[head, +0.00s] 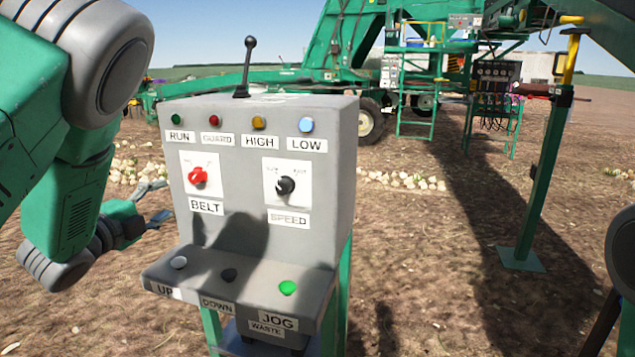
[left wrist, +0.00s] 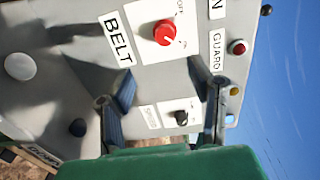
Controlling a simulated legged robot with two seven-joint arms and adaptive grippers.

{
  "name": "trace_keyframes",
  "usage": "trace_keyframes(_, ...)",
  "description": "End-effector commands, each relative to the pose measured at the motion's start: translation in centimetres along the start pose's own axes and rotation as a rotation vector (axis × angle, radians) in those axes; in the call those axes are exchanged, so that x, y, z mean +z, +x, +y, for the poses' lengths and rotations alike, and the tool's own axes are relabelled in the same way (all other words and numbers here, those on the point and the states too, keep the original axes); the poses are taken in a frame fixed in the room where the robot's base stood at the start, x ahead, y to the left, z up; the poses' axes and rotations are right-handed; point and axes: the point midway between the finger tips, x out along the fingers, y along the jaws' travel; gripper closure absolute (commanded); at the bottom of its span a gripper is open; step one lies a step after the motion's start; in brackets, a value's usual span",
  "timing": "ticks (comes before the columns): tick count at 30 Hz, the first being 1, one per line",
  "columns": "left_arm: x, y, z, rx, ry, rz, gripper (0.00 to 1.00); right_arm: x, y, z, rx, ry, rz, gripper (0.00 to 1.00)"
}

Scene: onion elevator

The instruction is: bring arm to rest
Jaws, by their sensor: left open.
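My left gripper (head: 158,202) is at the left of the grey control box (head: 345,170) in the head view, its fingers apart and empty. It also shows in the left wrist view (left wrist: 165,95), with the box face beyond the open fingers. The red BELT knob (head: 198,176) is on the box face and also shows in the left wrist view (left wrist: 165,33). The black SPEED knob (head: 286,186) is to its right. I cannot tell the exact gap between fingers and box. My right gripper is not in view; a dark part of my own body shows at the right edge.
A black lever (head: 245,68) stands on top of the box. White, black and green buttons (head: 288,288) are on its lower ledge. A green post (head: 540,170) stands at the right. Green machinery (head: 345,45) and rows of onions (head: 405,180) lie behind on bare soil.

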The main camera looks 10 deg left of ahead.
Motion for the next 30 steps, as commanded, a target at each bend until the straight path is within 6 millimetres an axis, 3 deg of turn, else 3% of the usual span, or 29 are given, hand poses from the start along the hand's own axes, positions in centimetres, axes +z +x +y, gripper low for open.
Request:
trace_keyframes(2,-0.1,-0.2,1.4,0.030,-0.036,-0.013,0.53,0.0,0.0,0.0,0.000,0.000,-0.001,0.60)
trace_keyframes(5,-0.7,-0.9,5.6,0.118,-0.149,-0.055,0.53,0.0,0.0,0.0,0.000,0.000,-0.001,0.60)
trace_keyframes(8,-1.7,-2.8,12.1,0.258,-0.328,-0.139,0.53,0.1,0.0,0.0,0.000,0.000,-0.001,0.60)
trace_keyframes(12,-4.3,-7.5,21.5,0.477,-0.603,-0.304,0.53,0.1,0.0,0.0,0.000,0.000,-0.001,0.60)
trace_keyframes(14,-5.7,-10.1,25.1,0.568,-0.710,-0.385,0.53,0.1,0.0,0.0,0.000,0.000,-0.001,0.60)
trace_keyframes(18,-9.4,-17.4,32.2,0.776,-0.937,-0.605,0.53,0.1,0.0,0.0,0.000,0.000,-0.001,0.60)
trace_keyframes(21,-12.4,-23.0,35.8,0.911,-1.068,-0.776,0.53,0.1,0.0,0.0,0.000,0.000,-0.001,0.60)
trace_keyframes(24,-15.0,-28.1,37.9,1.020,-1.162,-0.940,0.53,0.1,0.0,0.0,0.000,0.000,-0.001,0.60)
trace_keyframes(27,-17.0,-32.0,38.9,1.095,-1.219,-1.069,0.53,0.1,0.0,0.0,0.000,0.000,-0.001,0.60)
trace_keyframes(30,-18.2,-34.2,39.2,1.136,-1.249,-1.150,0.53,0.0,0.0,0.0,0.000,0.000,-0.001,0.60)
